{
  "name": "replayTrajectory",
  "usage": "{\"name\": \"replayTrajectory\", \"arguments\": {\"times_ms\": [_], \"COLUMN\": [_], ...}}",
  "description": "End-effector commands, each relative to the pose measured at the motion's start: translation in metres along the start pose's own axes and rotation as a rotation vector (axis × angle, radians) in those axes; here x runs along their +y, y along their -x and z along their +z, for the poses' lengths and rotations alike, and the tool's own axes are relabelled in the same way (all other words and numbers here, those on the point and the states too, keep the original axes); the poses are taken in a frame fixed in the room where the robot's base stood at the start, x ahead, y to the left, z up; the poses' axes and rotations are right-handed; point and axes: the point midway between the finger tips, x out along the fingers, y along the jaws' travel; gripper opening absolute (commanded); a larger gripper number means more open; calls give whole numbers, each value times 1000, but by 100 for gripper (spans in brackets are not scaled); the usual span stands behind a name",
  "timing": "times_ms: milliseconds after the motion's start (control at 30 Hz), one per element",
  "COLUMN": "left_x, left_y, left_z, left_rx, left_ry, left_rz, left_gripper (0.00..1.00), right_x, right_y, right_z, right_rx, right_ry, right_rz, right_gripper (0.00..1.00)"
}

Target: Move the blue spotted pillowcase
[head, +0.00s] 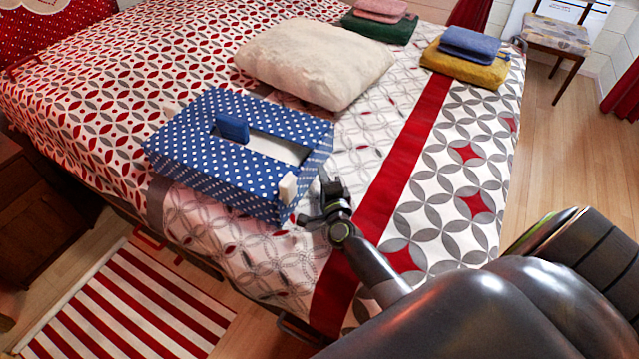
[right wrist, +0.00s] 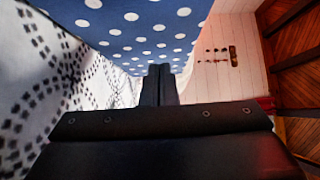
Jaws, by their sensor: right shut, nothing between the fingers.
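The blue spotted pillowcase (head: 190,150), blue with white dots, lies on the bed in the head view. It looks box-like, with a rectangular opening in its top and a small blue block standing at that opening. White pieces show at its corners. My right gripper (head: 326,190) is beside its near right corner, shut and empty. In the right wrist view the closed fingers (right wrist: 161,72) point at the spotted side (right wrist: 140,30), which fills the upper middle. I cannot tell whether they touch it. My left gripper is not in view.
The bed has a patterned cover (head: 455,200). A white pillow (head: 312,62) lies behind the pillowcase. Folded yellow cloth (head: 465,66) and green cloth (head: 380,27) lie further back with smaller cloths on top. A chair (head: 556,35) stands beyond. A striped rug (head: 130,310) is on the floor.

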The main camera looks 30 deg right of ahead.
Motion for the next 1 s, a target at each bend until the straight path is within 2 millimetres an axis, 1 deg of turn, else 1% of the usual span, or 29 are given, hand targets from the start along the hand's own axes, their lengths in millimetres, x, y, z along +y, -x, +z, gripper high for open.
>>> {"name": "replayTrajectory", "arguments": {"times_ms": [33,133,200,300,667,767,900,1000], "left_x": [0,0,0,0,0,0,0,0], "left_y": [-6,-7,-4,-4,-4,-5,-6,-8], "left_z": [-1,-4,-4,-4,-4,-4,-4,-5], "left_rx": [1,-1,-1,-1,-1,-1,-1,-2], "left_ry": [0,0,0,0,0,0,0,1], "left_rz": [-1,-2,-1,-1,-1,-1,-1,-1], "left_gripper": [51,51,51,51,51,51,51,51], "right_x": [8,14,10,10,10,10,9,10], "right_y": [0,0,-5,-7,-9,-18,-38,-48], "right_z": [0,0,5,7,9,18,38,49], "right_rx": [0,0,-1,-1,-1,-2,-2,-2], "right_ry": [1,0,-1,0,0,-2,-2,-1], "right_rz": [0,-1,-2,-1,-1,-1,-3,-1], "right_gripper": [0,0,0,0,0,0,0,0]}}
